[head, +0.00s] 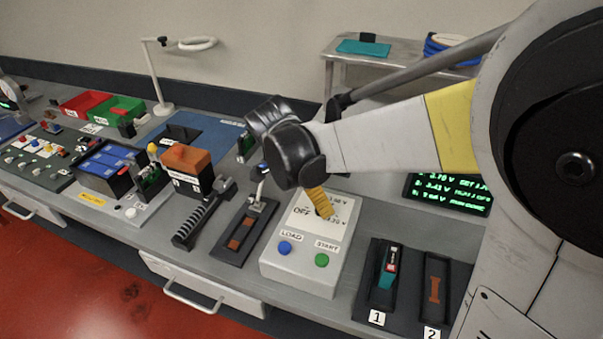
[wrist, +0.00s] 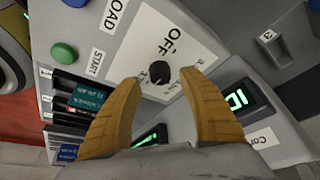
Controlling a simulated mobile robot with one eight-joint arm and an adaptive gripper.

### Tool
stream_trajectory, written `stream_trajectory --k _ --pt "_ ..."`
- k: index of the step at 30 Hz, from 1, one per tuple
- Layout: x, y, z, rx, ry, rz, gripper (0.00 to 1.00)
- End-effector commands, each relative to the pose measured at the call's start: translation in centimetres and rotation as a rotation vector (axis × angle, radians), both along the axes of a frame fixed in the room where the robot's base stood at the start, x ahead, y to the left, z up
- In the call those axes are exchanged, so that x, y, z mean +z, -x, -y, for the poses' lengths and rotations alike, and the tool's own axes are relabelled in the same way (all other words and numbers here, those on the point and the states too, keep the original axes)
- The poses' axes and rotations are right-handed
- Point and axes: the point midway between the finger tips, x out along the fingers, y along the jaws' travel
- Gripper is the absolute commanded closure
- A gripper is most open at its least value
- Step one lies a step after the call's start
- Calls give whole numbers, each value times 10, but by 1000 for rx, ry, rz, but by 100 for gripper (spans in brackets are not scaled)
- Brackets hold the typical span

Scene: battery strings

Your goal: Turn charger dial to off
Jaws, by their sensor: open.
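The charger (head: 297,274) is a pale box on the bench with a white dial plate, a blue LOAD button (head: 285,248) and a green START button (head: 322,260). Its small black dial (wrist: 160,74) shows in the wrist view, with the OFF label (wrist: 171,42) above it. I cannot tell which way the dial points. My gripper (wrist: 158,80) is open, its two yellow fingers on either side of the dial. Contact cannot be made out. In the head view, the yellow fingers (head: 320,201) hang over the dial plate and largely hide the dial.
Right of the charger is a dark tray (head: 368,297) with numbered slots, one holding a teal cell (head: 389,268). A display (head: 448,194) with green text stands behind. Left are a dark slotted holder (head: 228,258) and an orange-topped box (head: 186,158).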

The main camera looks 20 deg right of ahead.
Motion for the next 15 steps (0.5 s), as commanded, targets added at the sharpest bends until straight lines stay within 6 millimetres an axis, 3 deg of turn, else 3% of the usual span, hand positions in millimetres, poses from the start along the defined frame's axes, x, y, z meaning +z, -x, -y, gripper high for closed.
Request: stream_trajectory --k 1,6,15 --pt "-10 -1 3 -1 0 0 50" --pt "-24 -2 10 0 0 0 50" --pt "-26 -2 11 1 0 0 50"
